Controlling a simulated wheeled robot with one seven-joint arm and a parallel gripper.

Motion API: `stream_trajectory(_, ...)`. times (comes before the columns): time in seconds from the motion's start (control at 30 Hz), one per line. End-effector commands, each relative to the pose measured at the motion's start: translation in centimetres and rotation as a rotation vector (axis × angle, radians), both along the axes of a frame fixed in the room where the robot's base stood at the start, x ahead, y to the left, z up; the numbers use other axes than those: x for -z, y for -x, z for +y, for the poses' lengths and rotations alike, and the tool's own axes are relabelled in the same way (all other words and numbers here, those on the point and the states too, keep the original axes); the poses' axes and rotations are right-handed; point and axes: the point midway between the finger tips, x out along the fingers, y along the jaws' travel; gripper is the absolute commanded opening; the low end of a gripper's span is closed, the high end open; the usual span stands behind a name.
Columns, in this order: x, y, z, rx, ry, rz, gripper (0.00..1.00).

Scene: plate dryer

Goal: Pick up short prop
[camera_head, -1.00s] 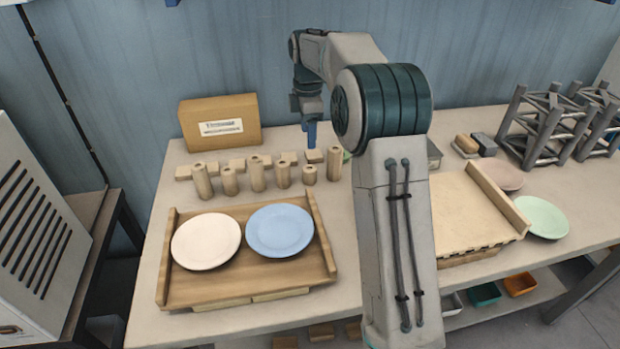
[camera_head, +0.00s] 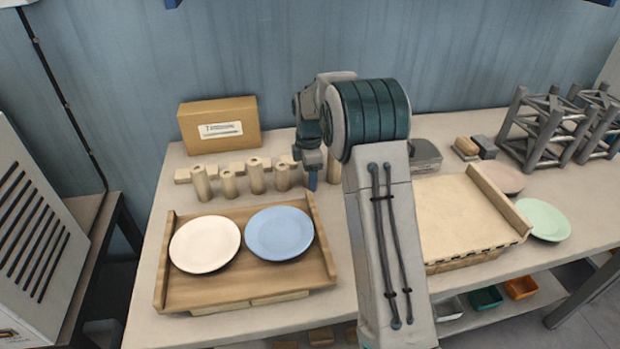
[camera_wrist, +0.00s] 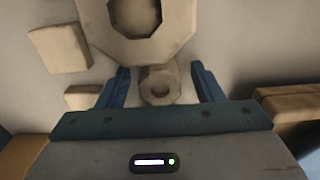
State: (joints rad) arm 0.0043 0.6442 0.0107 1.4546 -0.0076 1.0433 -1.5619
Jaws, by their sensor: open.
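The short prop (camera_wrist: 173,80), a small pale wooden post with a round hole in its top, stands between my two blue fingers in the wrist view. My gripper (camera_wrist: 160,70) is open, with one finger on each side of it; I cannot tell whether either finger touches it. In the head view my gripper (camera_head: 311,181) is low over the table at the right end of the prop row and hides the short prop. A taller prop (camera_head: 334,168) stands just right of my gripper, partly covered by my arm.
Several other wooden props (camera_head: 256,177) stand to the left, with flat blocks (camera_head: 236,168) behind them. In front is a wooden tray (camera_head: 180,292) with a pink plate (camera_head: 205,244) and a blue plate (camera_head: 279,232). A cardboard box (camera_head: 220,125) stands at the back.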

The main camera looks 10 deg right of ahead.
Motion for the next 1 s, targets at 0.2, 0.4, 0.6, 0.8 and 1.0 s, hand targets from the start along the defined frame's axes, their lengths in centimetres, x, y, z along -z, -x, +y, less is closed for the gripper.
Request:
stream_trajectory(0.2, 0.2, 0.0, 0.0, -0.001, 0.000, -0.001, 0.61)
stream_trajectory(0.4, 0.2, 0.0, 0.0, -0.001, 0.000, -0.001, 0.16)
stream_trajectory(0.6, 0.2, 0.0, 0.0, -0.001, 0.000, -0.001, 0.10)
stream_trajectory(0.8, -0.2, 0.0, 0.0, -0.001, 0.000, -0.002, 0.10)
stream_trajectory(1.0, -2.1, -0.1, 0.1, -0.001, -0.001, -0.003, 0.10)
